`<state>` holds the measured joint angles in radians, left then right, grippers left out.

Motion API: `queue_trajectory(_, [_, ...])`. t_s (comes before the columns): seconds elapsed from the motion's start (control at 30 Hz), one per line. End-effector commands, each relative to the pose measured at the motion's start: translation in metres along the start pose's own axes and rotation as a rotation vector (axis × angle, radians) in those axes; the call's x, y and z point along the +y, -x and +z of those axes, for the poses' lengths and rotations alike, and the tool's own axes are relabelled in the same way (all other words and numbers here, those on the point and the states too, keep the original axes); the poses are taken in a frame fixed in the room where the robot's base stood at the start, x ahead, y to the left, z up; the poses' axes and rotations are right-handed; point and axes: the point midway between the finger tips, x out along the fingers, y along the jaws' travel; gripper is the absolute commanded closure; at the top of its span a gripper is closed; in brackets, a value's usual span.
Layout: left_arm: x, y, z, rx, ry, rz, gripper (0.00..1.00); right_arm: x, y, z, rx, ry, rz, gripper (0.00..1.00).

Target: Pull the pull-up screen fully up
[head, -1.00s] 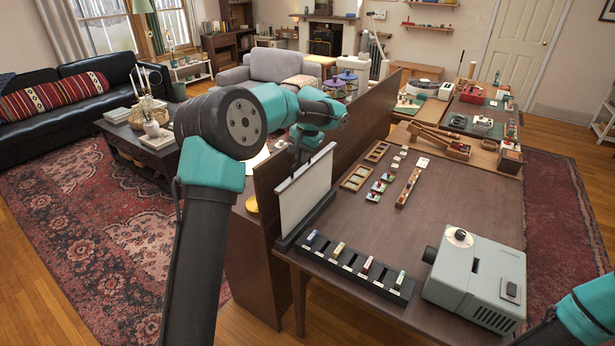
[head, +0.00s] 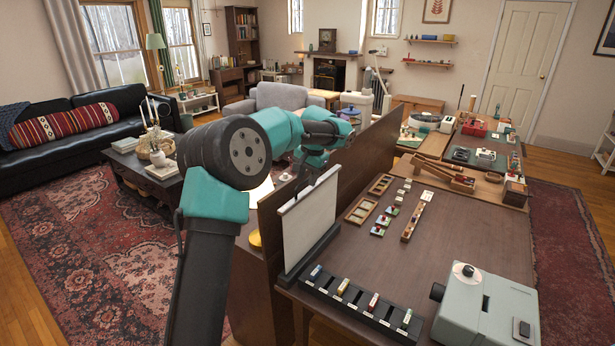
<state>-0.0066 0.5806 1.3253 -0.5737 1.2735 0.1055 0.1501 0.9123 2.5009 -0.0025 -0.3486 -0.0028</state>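The pull-up screen is a white sheet (head: 309,220) rising from a long dark base (head: 312,252) at the left edge of the wooden table. The fingertips are small and dark, and my arm hides part of the area behind. My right gripper is not in view.
A black tray (head: 362,307) with several small coloured pieces lies in front of the screen. A grey projector (head: 495,305) stands at the table's front right. A wooden partition (head: 358,175) runs behind the screen. The table's middle (head: 450,235) is clear.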

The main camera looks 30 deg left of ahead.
Motion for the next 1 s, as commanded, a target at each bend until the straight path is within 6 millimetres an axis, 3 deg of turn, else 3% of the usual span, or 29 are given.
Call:
queue_trajectory(0.27, [0.000, 0.002, 0.000, 0.000, 0.000, 0.000, 0.64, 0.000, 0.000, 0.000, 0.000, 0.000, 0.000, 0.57])
queue_trajectory(0.47, [0.000, 0.019, -0.001, 0.002, 0.000, -0.001, 0.64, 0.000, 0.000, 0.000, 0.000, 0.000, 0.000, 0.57])
queue_trajectory(1.0, [0.001, 0.119, -0.001, 0.004, 0.001, 0.000, 0.64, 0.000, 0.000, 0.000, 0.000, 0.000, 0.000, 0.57])
